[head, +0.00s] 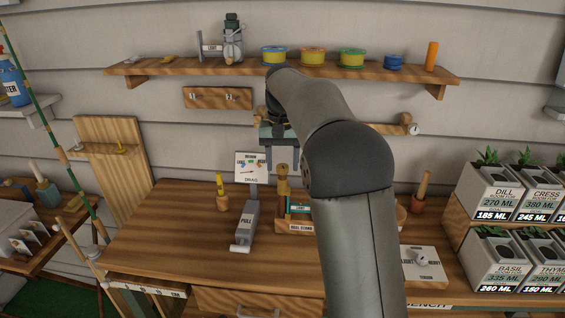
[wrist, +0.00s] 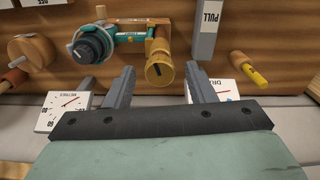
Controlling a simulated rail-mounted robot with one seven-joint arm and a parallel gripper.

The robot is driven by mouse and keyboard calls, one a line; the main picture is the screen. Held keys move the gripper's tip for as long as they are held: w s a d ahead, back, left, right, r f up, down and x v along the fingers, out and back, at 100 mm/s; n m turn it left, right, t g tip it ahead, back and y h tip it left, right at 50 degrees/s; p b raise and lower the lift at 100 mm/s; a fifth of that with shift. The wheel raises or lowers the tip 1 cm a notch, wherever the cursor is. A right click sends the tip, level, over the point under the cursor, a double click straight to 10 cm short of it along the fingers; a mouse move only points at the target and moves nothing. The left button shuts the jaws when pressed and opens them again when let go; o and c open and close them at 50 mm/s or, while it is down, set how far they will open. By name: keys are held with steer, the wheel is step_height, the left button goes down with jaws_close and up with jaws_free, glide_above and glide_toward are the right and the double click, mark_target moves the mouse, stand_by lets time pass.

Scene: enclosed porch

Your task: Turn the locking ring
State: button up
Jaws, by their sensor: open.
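A reel with a teal frame (wrist: 130,36) sits on the reel stand (head: 296,227) on the bench. A dark grey ribbed ring (wrist: 90,46) is at one end of it. A brass cylinder with a dark slot (wrist: 159,70) stands beside it; it also shows upright in the head view (head: 282,183). I cannot tell for sure which of these is the locking ring. My gripper (wrist: 160,70) is open, its two fingers apart, with the brass cylinder showing between the tips. It seems to hang above the cylinder, apart from it. My arm hides part of the reel in the head view.
A grey PULL lever (head: 246,222) with a DRAG card (head: 251,167) stands left of the reel. A yellow-topped tool (head: 221,192) is further left. A LIGHT/HEAVY dial panel (head: 425,266) lies at the right. Spools (head: 312,57) line the shelf. The bench's left part is clear.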

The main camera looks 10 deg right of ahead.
steer(key=shift+f, duration=0.15)
steer(key=c, duration=1)
steer(key=n+p, duration=0.1)
steer(key=n, duration=0.1)
steer(key=shift+n+p, duration=1.3)
steer(key=shift+n, duration=1.5)
steer(key=o, duration=1)
